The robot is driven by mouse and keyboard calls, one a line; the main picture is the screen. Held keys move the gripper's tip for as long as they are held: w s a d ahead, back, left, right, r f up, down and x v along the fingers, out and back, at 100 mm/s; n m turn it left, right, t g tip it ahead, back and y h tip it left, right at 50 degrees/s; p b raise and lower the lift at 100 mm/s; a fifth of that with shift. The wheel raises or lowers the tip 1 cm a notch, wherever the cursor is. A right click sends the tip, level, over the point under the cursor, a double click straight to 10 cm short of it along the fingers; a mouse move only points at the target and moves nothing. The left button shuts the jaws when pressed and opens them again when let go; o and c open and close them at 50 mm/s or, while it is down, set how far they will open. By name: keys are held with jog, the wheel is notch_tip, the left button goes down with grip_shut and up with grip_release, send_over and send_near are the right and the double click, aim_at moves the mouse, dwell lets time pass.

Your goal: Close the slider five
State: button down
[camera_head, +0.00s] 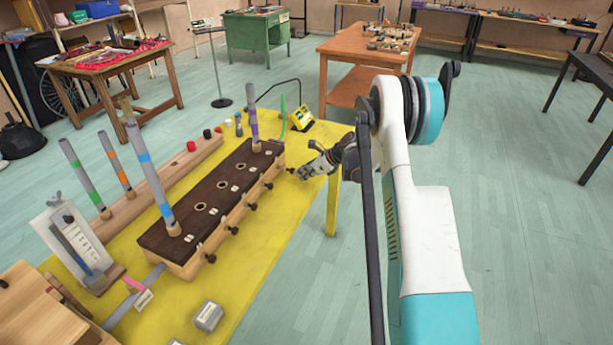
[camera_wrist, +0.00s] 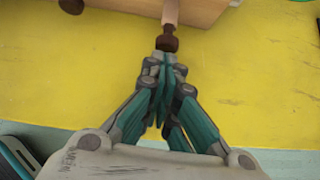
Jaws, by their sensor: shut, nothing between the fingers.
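A long wooden box with a dark top (camera_head: 215,190) stands on the yellow table, with several dark-knobbed sliders along its right side. The farthest slider knob (camera_head: 291,170) is right by my gripper (camera_head: 303,173); I cannot read a number on it. In the wrist view, this dark knob (camera_wrist: 167,43) sits on a pale rod (camera_wrist: 170,13) that sticks out of the box's wooden side (camera_wrist: 198,10). My gripper (camera_wrist: 166,62) is shut and empty, its fingertips pointing at the knob's end. Whether they touch it I cannot tell.
Striped tubes (camera_head: 149,175) stand upright on the box and on a wooden rail (camera_head: 160,178) behind it. A small yellow device (camera_head: 301,119) stands at the table's far end. A grey block (camera_head: 208,316) lies near.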

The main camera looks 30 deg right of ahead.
aim_at(293, 171)
jog(key=w+a, duration=0.2)
jog(key=w, duration=0.1)
jog(key=shift+a, duration=0.2)
jog(key=shift+d, duration=0.1)
